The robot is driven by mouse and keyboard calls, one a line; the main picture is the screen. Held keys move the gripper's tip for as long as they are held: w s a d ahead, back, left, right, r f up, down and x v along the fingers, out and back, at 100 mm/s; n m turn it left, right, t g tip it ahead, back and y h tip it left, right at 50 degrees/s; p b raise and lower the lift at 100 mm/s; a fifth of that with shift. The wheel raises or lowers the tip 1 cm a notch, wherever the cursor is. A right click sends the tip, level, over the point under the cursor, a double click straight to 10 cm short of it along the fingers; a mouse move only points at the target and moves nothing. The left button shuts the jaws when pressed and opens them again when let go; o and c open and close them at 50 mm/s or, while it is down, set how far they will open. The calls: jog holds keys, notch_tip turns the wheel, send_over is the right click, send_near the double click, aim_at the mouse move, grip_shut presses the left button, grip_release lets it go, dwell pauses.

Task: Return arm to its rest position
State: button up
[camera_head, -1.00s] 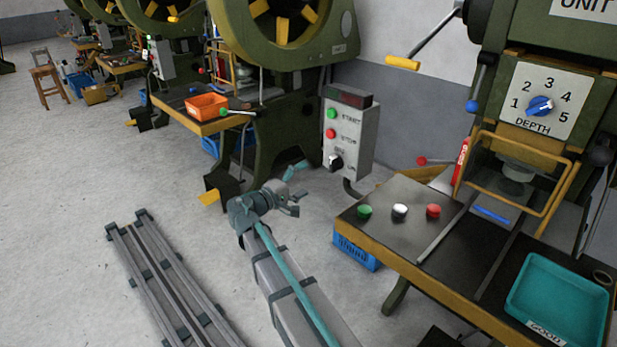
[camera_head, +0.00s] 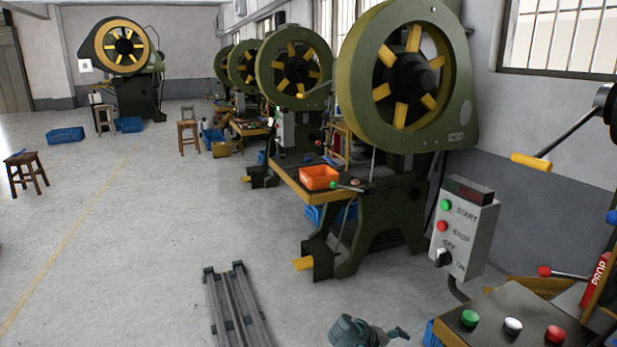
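My gripper (camera_head: 398,333) shows only in part at the bottom edge of the head view, beside a grey rounded end of my arm (camera_head: 350,331). It is over the floor, left of the nearest bench. The rest of my arm is below the picture. The fingers are too small and cut off to tell whether they are open or shut. I see nothing held in the visible part.
Grey rails (camera_head: 238,312) lie on the floor to the left. A control box (camera_head: 464,232) stands near a bench top (camera_head: 490,305) with green, white and red buttons. A green press (camera_head: 400,190) with an orange bin (camera_head: 319,177) stands behind. Left floor is mostly clear.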

jog(key=s+a+f+m+g+y, duration=0.1)
jog(key=s+a+f+g+y, duration=0.1)
jog(key=s+f, duration=0.65)
jog(key=s+a+f+g+y, duration=0.2)
jog(key=s+f, duration=0.5)
jog(key=f, duration=0.2)
jog(key=s+a+f+m+g+y, duration=0.15)
jog(key=s+f, duration=0.35)
jog(key=s, duration=0.5)
jog(key=s+a+f+m+g+y, duration=0.1)
jog(key=s+a+f+g+y, duration=0.3)
jog(key=s, duration=0.5)
jog(key=s+f+g+p, duration=0.1)
jog(key=s+f, duration=0.2)
jog(key=s, duration=0.8)
notch_tip(320, 180, up, 13)
jog(key=p, duration=1.4)
jog(key=shift+w+d, duration=0.4)
